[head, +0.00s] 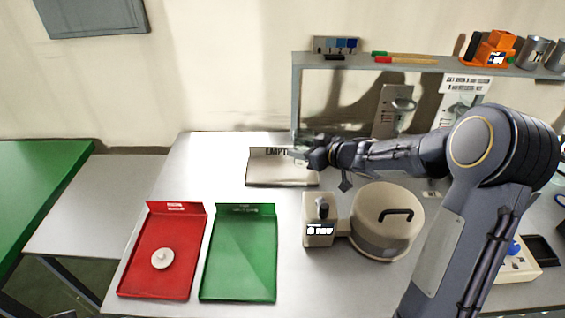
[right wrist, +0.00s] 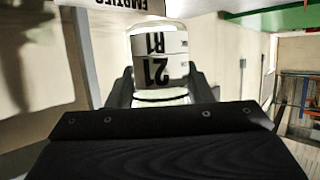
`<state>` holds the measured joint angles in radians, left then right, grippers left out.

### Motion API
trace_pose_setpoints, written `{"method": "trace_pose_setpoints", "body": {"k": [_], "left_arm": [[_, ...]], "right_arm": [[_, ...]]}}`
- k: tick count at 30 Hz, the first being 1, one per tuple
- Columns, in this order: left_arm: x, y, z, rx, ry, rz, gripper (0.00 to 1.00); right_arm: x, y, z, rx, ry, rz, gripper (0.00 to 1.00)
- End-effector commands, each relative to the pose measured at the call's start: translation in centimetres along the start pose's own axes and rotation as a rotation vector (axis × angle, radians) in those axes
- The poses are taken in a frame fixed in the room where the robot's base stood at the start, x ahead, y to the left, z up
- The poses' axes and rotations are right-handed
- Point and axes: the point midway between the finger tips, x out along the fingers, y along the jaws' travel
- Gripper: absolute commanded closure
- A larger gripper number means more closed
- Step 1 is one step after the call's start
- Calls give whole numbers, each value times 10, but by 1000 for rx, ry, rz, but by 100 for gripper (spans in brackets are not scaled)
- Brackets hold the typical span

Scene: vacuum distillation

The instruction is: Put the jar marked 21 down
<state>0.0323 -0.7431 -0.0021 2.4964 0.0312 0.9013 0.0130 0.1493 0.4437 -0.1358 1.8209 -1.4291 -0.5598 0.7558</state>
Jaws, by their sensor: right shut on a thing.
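The jar marked 21 (right wrist: 158,62) shows in the right wrist view, a white-labelled jar with "21" and "R1" on it, upside down in that picture. My right gripper (right wrist: 160,90) is shut on it, with a dark finger on each side. In the head view my right gripper (head: 312,158) is at the right part of the pale tray marked EMPTIES (head: 262,181), near its back label. The jar is hard to make out there, and I cannot tell whether it touches the tray. My left gripper is not in view.
A red tray (head: 140,275) holding a round white piece (head: 162,259) and an empty green tray (head: 238,255) lie at front left. A lidded round device (head: 388,225) with a control box (head: 320,215) stands right of them. A shelf (head: 430,70) rises behind.

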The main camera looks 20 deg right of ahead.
Motion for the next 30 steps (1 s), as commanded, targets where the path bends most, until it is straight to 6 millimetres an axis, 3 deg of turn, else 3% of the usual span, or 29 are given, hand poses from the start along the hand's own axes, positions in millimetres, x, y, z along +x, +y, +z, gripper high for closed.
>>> {"method": "trace_pose_setpoints", "body": {"k": [1,6,12,22,27,30], "left_arm": [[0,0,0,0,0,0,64],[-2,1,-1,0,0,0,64],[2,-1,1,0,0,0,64],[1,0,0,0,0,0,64],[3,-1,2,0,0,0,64],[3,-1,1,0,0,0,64]], "right_arm": [[16,0,2,-1,-2,-5,82],[62,7,2,-1,-1,-4,82],[102,13,26,0,-2,-1,82],[128,16,40,-1,-1,-1,82],[136,16,64,1,-2,-1,82],[137,17,66,-1,1,1,82]]}}
